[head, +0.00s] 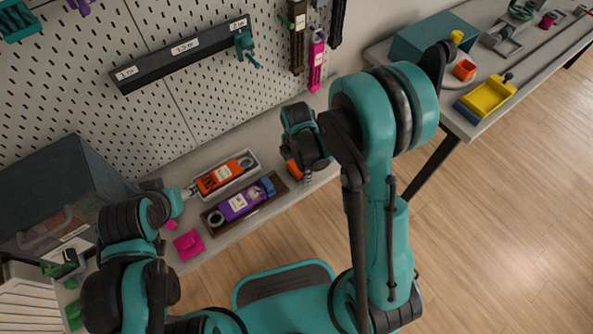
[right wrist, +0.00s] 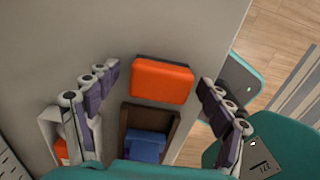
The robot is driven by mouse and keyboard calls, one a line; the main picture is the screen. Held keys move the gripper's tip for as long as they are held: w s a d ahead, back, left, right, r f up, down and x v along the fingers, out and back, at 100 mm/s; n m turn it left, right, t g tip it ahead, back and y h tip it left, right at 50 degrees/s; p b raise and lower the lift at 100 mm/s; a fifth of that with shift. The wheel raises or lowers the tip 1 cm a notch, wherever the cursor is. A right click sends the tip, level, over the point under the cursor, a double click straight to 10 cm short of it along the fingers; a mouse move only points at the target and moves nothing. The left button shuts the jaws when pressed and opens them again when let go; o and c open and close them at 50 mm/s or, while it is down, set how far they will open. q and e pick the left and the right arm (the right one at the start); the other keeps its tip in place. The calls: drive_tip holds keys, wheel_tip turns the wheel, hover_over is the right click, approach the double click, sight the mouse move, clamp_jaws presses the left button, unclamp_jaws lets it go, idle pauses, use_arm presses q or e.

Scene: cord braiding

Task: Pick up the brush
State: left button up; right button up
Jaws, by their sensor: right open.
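An orange block with a dark upper edge (right wrist: 162,80), which looks like the brush, lies on the grey table in the right wrist view. In the head view its orange side (head: 293,170) shows only partly beside my right gripper (head: 299,172), which hides the rest. In the right wrist view my right gripper (right wrist: 158,77) is open. Its two fingers are spread to the left and right of the block, with gaps on both sides. My left gripper (head: 186,192) is by the left end of the trays; its jaws are too small to read.
A white tray (head: 256,154) holds an orange item, and a brown tray (head: 208,229) holds a purple and blue one. A pink block (head: 188,244) lies near the table edge. A pegboard (head: 170,100) rises behind. A side table (head: 470,130) stands right.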

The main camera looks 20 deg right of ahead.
drive_tip(key=shift+r, duration=0.1)
drive_tip(key=c, duration=1.3)
drive_tip(key=shift+o, duration=0.2)
drive_tip(key=shift+r+p, duration=0.45)
drive_tip(key=shift+r, duration=0.25)
wheel_tip(320, 180, up, 3)
drive_tip(key=shift+f+p, duration=0.1)
drive_tip(key=shift+p, duration=0.7)
drive_tip(key=s+d+r+p, duration=0.3)
drive_tip(key=s+d+r, duration=0.3)
drive_tip(key=d, duration=0.3)
drive_tip(key=shift+s+d+r+p, duration=0.35)
drive_tip(key=shift+r, duration=0.05)
